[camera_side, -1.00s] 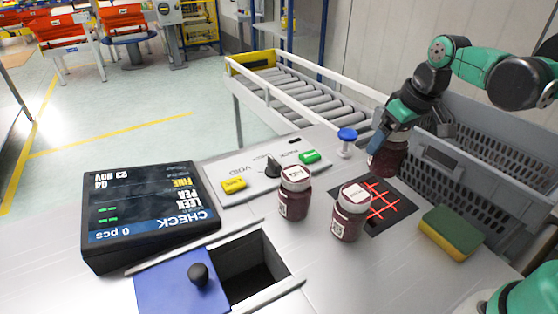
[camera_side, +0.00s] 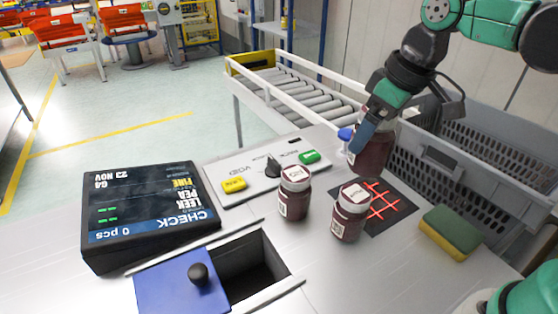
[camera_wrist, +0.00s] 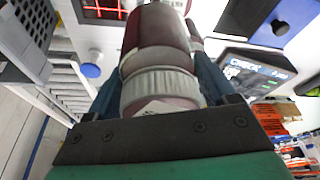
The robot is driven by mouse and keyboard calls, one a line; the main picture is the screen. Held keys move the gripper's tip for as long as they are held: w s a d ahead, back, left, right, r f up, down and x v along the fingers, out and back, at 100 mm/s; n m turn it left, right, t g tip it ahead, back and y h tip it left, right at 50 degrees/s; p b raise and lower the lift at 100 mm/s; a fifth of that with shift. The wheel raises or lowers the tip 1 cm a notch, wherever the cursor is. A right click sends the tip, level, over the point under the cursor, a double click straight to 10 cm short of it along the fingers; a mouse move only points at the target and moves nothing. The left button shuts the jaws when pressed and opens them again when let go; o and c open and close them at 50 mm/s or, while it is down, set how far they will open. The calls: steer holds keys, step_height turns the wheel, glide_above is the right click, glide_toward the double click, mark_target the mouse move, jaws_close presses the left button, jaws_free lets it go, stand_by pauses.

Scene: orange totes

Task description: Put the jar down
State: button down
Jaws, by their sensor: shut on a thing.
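My gripper (camera_side: 373,128) is shut on a dark red jar (camera_side: 371,157) with a white lid, just behind the red-lined black mat (camera_side: 392,208). The jar's underside is close to the mat's back edge; I cannot tell whether it touches. In the wrist view the held jar (camera_wrist: 158,55) fills the middle between the fingers, its ribbed lid towards the camera. Two more jars stand upright on the bench: one (camera_side: 293,197) left of the mat, another (camera_side: 349,217) at the mat's left edge.
A grey crate (camera_side: 437,158) stands behind and right of the mat. A green and yellow sponge (camera_side: 450,232) lies to its front. A blue-topped knob (camera_side: 345,134) is beside the held jar. A button panel (camera_side: 262,172), a check display (camera_side: 150,215) and an open hatch (camera_side: 250,268) lie left.

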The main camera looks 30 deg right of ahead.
steer(key=s+a+r+n+y, duration=0.1)
steer(key=s+a+r+n, duration=0.45)
steer(key=s+a, duration=0.35)
steer(key=shift+g, duration=0.4)
steer(key=f, duration=0.6)
steer(key=d+f, duration=0.1)
steer(key=f, duration=0.5)
steer(key=s+f, duration=0.1)
steer(key=f, duration=0.5)
steer(key=shift+d+f, duration=0.2)
steer(key=shift+f, duration=0.15)
steer(key=shift+w+f, duration=0.1)
steer(key=shift+f, duration=0.05)
jaws_free()
steer(key=shift+v, duration=3.8)
steer(key=w+d+r+m+t+h, duration=0.2)
steer(key=w+d+m+t, duration=0.2)
steer(key=w+d+m, duration=0.4)
steer(key=shift+w+d+m+t, duration=0.4)
steer(key=shift+d+m, duration=0.25)
steer(key=shift+d, duration=0.05)
